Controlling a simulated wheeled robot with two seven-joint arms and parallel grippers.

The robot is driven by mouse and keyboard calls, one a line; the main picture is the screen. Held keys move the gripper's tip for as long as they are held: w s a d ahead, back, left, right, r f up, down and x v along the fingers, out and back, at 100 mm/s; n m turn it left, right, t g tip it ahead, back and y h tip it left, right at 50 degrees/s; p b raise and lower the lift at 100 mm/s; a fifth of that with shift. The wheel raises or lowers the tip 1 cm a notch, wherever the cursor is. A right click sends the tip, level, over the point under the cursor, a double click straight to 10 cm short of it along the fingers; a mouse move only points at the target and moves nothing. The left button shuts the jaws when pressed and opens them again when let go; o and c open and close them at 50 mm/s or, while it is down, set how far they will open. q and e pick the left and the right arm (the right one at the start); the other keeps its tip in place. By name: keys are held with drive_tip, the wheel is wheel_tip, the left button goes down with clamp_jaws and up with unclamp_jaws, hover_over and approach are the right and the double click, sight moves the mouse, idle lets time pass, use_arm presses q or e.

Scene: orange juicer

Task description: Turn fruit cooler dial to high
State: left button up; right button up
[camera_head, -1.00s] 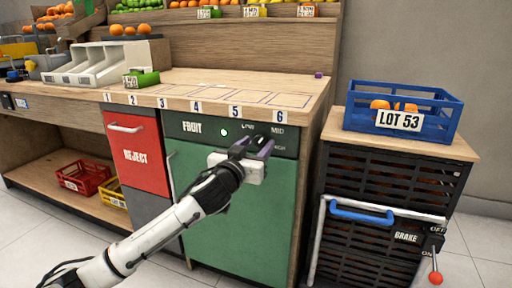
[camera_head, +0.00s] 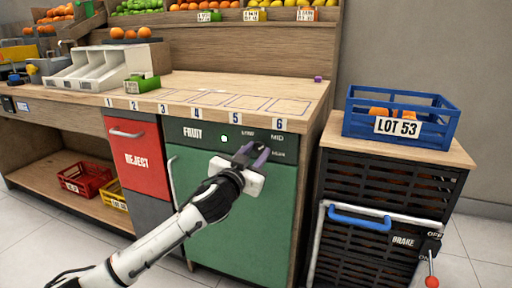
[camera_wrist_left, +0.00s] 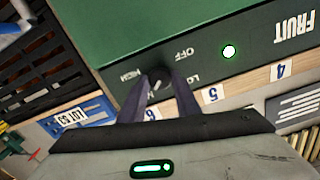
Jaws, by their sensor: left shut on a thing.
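The fruit cooler is a green-fronted cabinet (camera_head: 240,215) under the counter. Its dark panel (camera_head: 192,133) reads FRUIT and has a lit green lamp (camera_head: 224,139). My left gripper (camera_head: 258,150) is at the right part of this panel and covers the dial in the head view. In the left wrist view the dark round dial (camera_wrist_left: 158,78) sits between the two fingertips, and my left gripper (camera_wrist_left: 158,88) is shut on it. OFF and HIGH labels show around the dial, with another label partly hidden by a finger. A light mark shows on the dial, but its exact setting is unclear. My right gripper is not in view.
A black crate stand (camera_head: 385,185) with a blue handle and a BRAKE lever stands to the right, carrying a blue crate (camera_head: 400,143) marked LOT 53. A red REJECT drawer (camera_head: 137,160) is left of the cooler. The numbered counter top (camera_head: 230,90) is mostly clear.

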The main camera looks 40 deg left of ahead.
use_arm(q)
drive_tip(key=shift+r+m+p, duration=0.15)
drive_tip(key=shift+m+p, duration=0.25)
drive_tip(key=shift+m, duration=0.1)
drive_tip(key=m+p, duration=0.3)
drive_tip(key=m, duration=0.1)
drive_tip(key=shift+m+p, duration=0.3)
drive_tip(key=m+p, duration=0.2)
drive_tip(key=m, duration=0.1)
drive_tip(key=shift+m, duration=0.4)
drive_tip(key=shift+f+m+p, duration=0.2)
drive_tip(key=shift+m+p, duration=0.45)
drive_tip(key=shift+m, duration=0.25)
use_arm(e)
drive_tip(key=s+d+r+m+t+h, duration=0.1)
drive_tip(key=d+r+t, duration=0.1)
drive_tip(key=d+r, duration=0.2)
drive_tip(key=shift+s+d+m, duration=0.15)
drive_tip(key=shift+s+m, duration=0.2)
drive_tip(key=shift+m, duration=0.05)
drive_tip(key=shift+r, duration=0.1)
use_arm(q)
drive_tip(key=o, duration=1)
